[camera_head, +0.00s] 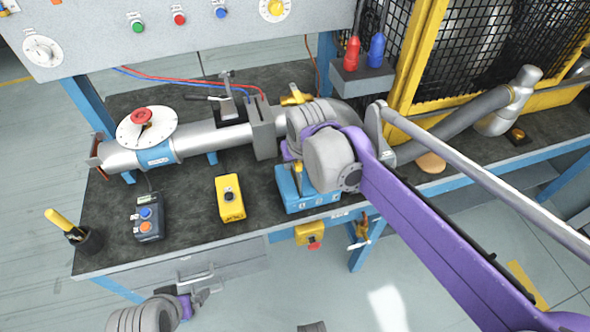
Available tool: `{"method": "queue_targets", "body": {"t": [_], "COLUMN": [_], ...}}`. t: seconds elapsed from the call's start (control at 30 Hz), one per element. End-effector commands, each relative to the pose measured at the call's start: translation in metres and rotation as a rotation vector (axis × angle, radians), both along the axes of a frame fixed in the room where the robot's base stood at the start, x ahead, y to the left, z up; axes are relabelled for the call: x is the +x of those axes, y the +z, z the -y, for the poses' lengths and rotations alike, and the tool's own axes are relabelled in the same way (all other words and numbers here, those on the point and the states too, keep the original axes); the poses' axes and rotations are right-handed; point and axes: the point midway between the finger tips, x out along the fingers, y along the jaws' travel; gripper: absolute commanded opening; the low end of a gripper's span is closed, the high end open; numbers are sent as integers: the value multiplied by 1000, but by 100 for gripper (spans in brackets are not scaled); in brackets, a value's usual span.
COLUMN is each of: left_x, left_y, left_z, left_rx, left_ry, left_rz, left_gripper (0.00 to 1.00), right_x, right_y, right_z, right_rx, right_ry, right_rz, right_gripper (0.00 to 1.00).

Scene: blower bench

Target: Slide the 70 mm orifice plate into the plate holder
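The plate holder appears to be the grey flanged block (263,128) on the silver pipe. A blue rack (310,201) stands on the bench in front of the pipe, with a yellow handle (297,168) upright at it. I cannot make out which plate is the 70 mm one. My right gripper (291,160) is over the rack, close to the yellow handle. My own wrist covers its fingers, so I cannot see whether it grips anything. My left gripper (206,294) is low in front of the bench, away from the rack; its finger gap is unclear.
A yellow-framed mesh guard (412,60) is at the back right.

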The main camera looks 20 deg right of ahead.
Motion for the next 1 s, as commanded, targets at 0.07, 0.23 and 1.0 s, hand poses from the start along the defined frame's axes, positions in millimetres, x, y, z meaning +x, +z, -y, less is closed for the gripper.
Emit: {"method": "queue_targets", "body": {"t": [0.07,0.23,1.0], "left_x": [0,0,0], "left_y": [-3,-3,-3], "left_z": [0,0,0], "left_rx": [0,0,0], "left_ry": [0,0,0], "left_rz": [-1,-1,-1], "left_gripper": [100,100,100], "right_x": [4,6,6], "right_y": [-10,-15,-14], "right_z": [0,0,0], "right_rx": [0,0,0], "right_ry": [0,0,0], "right_rz": [0,0,0], "right_gripper": [36,36,0]}}
